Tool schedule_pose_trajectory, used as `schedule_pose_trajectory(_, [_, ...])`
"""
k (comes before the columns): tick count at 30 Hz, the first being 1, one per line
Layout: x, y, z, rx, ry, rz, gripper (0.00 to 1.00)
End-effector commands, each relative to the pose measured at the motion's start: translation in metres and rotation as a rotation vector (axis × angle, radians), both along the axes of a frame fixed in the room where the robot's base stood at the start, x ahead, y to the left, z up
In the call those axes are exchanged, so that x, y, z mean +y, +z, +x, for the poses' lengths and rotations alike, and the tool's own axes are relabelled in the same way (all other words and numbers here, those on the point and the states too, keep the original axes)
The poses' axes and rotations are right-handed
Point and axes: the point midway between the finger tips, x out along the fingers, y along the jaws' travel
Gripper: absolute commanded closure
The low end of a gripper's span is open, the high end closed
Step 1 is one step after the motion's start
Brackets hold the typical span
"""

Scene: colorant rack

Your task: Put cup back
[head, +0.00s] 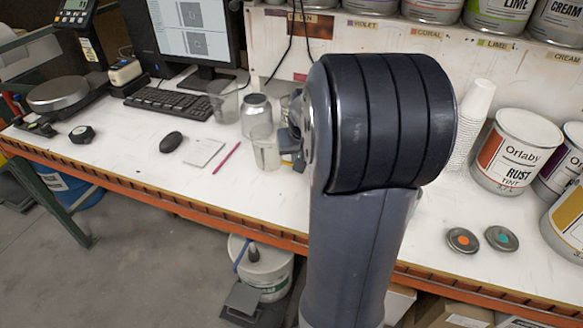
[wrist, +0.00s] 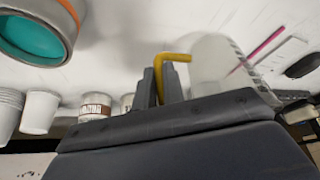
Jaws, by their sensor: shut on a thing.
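A clear cup with marks on its side (head: 265,150) stands on or just above the white bench, left of my arm; I cannot tell whether its base touches. It also shows in the wrist view (wrist: 212,68). My gripper (head: 290,140) is at the cup's right side, largely hidden behind my arm. In the wrist view, my gripper's fingers (wrist: 160,86) are shut on a yellow bent piece (wrist: 175,57) that reaches the cup's side and looks like its handle. Another clear cup (head: 226,101) stands farther back, near the keyboard.
A metal can (head: 256,116) stands just behind the held cup. A pink pencil (head: 227,157), a notepad (head: 204,153) and a mouse (head: 171,142) lie left. A white cup stack (head: 472,120) and a RUST can (head: 514,150) stand right. The bench's orange front edge (head: 190,208) is near.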

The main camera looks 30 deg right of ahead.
Motion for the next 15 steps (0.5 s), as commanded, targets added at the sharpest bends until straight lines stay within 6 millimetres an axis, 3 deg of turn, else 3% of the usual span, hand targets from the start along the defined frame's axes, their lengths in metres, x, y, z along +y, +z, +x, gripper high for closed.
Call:
schedule_pose_trajectory(10, [0.0,-0.043,0.0,0.001,-0.001,0.002,1.0])
schedule_pose_trajectory(15, [0.0,-0.052,0.0,-0.002,-0.001,0.0,1.0])
